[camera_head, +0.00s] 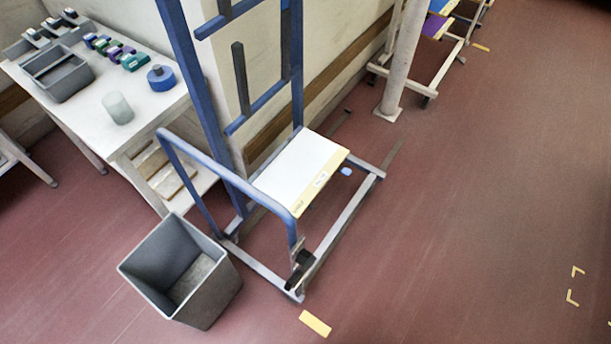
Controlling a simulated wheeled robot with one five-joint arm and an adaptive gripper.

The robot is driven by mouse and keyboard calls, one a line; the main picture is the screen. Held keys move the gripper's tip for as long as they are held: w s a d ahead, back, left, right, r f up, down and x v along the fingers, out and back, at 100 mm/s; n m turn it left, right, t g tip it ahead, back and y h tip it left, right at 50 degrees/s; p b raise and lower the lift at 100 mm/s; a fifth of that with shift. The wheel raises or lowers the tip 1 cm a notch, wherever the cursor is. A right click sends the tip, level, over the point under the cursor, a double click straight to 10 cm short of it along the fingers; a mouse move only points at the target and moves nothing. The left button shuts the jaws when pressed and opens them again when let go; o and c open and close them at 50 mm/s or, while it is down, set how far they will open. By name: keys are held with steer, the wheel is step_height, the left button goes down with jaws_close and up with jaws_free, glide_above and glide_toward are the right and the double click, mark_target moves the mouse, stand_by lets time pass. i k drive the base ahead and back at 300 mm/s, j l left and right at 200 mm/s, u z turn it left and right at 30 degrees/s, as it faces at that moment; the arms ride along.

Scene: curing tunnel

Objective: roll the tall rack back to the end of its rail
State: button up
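A tall blue rack (187,75) stands upright left of the middle, with a low blue push handle (228,172) at its near side and a grey base frame (335,232). A white panel with a yellow edge (301,169) lies on its lower part. The rack's top is cut off by the picture edge. My gripper is not in view.
A grey bin (181,271) stands close to the rack's near left corner. A white table (150,104) with tools, a grey tray (57,73) and a cup (117,108) is at the left. A pale post (403,60) and another rack (447,60) stand beyond.

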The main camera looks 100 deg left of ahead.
mark_target(171, 13)
steer(key=j+z, duration=0.15)
steer(key=z, duration=0.35)
steer(key=j+z, duration=0.2)
steer(key=z, duration=0.35)
steer(key=j+z, duration=0.15)
steer(key=z, duration=0.35)
steer(key=k+j+z, duration=0.1)
steer(key=z, duration=0.45)
steer(key=k+j+z, duration=0.1)
steer(key=z, duration=0.4)
steer(key=k+j+z, duration=0.1)
steer(key=z, duration=0.45)
steer(key=k+j+z, duration=0.1)
steer(key=z, duration=0.4)
steer(key=k+z, duration=0.15)
steer(key=z, duration=0.4)
